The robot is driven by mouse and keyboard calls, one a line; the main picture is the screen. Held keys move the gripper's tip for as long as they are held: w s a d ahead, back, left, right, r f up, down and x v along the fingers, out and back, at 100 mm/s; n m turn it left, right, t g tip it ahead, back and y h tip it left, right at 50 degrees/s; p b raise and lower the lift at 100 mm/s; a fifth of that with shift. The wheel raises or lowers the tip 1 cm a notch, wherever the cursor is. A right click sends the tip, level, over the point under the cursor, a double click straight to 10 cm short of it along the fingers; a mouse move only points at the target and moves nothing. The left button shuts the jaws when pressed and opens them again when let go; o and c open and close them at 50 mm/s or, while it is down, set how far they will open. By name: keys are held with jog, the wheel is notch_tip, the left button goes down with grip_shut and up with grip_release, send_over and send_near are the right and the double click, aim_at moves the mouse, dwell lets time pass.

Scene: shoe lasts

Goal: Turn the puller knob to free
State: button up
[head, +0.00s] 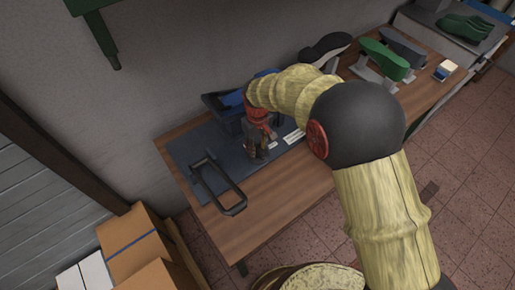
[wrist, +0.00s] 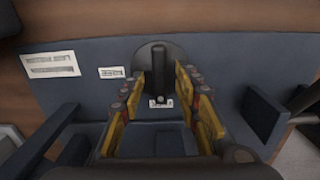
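The puller knob (wrist: 158,62) is a dark round knob with a raised bar across it, on a blue-grey plate (wrist: 90,95) in the wrist view. The bar points roughly up and down in that picture. My gripper (wrist: 159,74) is open, with one yellow finger on each side of the knob's lower part. I cannot tell whether the fingers touch it. A small label (wrist: 160,103) sits just below the knob; its text is too small to read. In the head view my gripper (head: 259,147) is over the plate (head: 183,152), and the knob is hidden.
A dark handle frame (head: 232,208) stands on the plate's left part. A blue piece (head: 230,99) is behind my gripper. Green shoe lasts (head: 385,58) and a small box (head: 445,70) stand farther right on the wooden bench (head: 275,205). The bench front is bare.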

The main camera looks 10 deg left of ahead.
jog(key=shift+f, duration=0.2)
jog(key=shift+c, duration=0.8)
grip_shut()
